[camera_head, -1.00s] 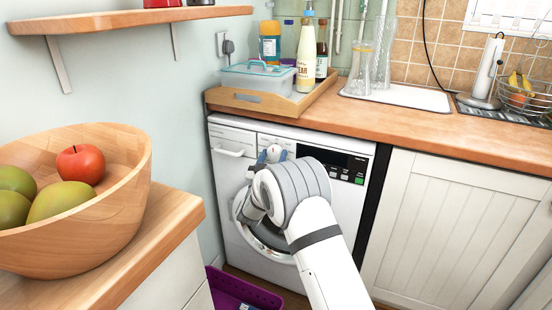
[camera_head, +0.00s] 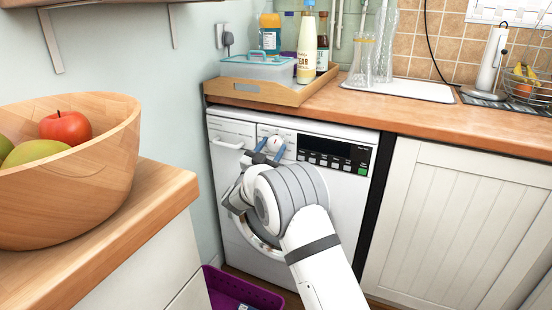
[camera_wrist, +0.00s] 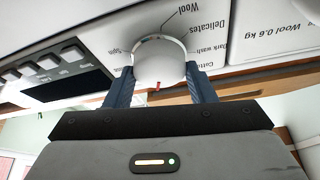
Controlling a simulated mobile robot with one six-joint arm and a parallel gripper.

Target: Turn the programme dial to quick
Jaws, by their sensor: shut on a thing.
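The programme dial (camera_wrist: 160,64) is a round white knob on the washing machine's front panel. In the wrist view it sits between the two blue-grey fingers of my gripper (camera_wrist: 160,88), which are shut on its sides. A small red mark shows on the dial's edge nearest the gripper. Upside-down labels around it read Wool, Delicates and Dark wash; other labels are partly hidden. In the head view the dial (camera_head: 276,143) shows just beyond the fingertips of my gripper (camera_head: 270,149). The washing machine (camera_head: 228,190) stands under the worktop, its round door partly hidden by my arm.
A black display panel (camera_head: 338,153) with buttons is right of the dial. A wooden tray (camera_head: 255,96) with bottles and a box stands on the worktop above. A counter with a fruit bowl (camera_head: 75,200) is at left. A purple crate (camera_head: 240,290) lies on the floor.

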